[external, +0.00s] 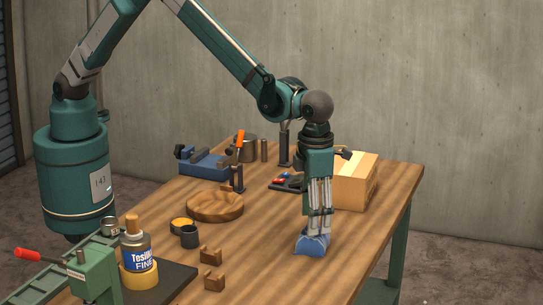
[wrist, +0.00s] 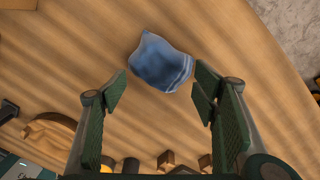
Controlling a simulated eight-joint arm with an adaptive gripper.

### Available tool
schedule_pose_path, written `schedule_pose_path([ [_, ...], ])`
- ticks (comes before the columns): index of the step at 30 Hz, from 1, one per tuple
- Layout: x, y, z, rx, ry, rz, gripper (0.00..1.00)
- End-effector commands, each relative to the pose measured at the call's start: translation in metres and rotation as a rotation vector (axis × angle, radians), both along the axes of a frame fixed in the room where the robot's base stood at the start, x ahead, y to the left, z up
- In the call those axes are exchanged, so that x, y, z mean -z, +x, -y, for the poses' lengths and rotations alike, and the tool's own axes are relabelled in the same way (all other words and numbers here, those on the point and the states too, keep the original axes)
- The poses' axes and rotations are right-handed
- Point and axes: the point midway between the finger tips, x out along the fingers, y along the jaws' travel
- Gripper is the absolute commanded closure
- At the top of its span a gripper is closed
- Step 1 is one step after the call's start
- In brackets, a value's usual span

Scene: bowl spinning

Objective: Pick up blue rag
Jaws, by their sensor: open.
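The blue rag (external: 312,245) lies crumpled on the wooden table toward its right side in the external view. In the wrist view the rag (wrist: 160,62) lies near the top middle, just beyond and between my two fingers, with pale stripes at its right edge. My gripper (external: 318,226) points down over the rag in the external view and hides part of it. In the wrist view my gripper (wrist: 160,82) is open, one finger on each side, with nothing between the pads. I cannot tell whether the fingertips touch the rag.
A cardboard box (external: 349,190) stands behind my gripper. A blue vise (external: 204,163) is at the back. The table's right edge (external: 400,215) is near; bare wood surrounds the rag.

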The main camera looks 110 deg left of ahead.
Motion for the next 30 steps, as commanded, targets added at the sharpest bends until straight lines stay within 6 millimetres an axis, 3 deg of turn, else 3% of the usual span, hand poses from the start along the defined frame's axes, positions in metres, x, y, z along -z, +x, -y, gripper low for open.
schedule_pose_path([
  [17,0.013,0.000,0.001,0.000,0.000,0.000,0.40],
  [30,0.055,-0.001,0.003,0.000,0.000,0.000,0.40],
])
